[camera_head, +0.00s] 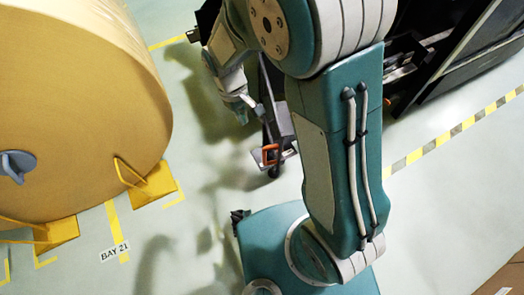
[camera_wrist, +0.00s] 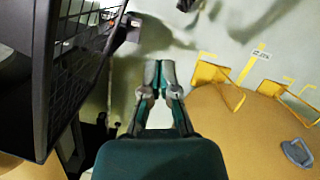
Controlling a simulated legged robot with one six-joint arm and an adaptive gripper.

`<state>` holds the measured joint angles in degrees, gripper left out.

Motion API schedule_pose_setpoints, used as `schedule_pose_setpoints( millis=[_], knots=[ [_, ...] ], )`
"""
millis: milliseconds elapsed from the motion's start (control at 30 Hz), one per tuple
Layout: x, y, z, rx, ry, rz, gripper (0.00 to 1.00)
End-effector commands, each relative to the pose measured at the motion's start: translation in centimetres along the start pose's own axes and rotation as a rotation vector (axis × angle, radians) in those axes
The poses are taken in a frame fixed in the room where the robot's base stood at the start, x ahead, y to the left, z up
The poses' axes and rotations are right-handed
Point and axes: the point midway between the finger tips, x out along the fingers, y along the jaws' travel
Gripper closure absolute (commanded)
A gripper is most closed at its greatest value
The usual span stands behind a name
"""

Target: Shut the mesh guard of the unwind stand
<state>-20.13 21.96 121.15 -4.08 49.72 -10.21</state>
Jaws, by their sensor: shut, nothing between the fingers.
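The mesh guard (camera_wrist: 85,35), a dark-framed panel with a black wire grid, fills the upper left of the wrist view. It stands at an angle; I cannot tell how far it is open. The dark unwind stand (camera_head: 455,55) is at the upper right of the head view, partly hidden behind my arm. My gripper (camera_wrist: 159,66) is shut and empty, to the right of the guard in the wrist view, with a visible gap between them. In the head view my gripper (camera_head: 246,106) hangs over the floor, right of the big roll.
A large kraft roll (camera_head: 75,110) rests between yellow chocks (camera_head: 148,187) at left. Yellow-and-black tape (camera_head: 430,147) crosses the floor at right. Open floor lies around the BAY 21 label (camera_head: 115,251).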

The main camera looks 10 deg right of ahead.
Motion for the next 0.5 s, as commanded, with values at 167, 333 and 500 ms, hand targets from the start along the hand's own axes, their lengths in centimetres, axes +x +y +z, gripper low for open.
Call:
schedule_pose_setpoints(
  millis=[167, 333, 500],
  knots=[
    [1.2, -0.4, -0.4, -0.016, -0.019, 0.001, 1.0],
    [3.6, -0.4, -0.3, -0.015, -0.022, -0.001, 1.0],
    [6.7, -0.3, -0.2, -0.015, -0.021, 0.0, 1.0]
  ],
)
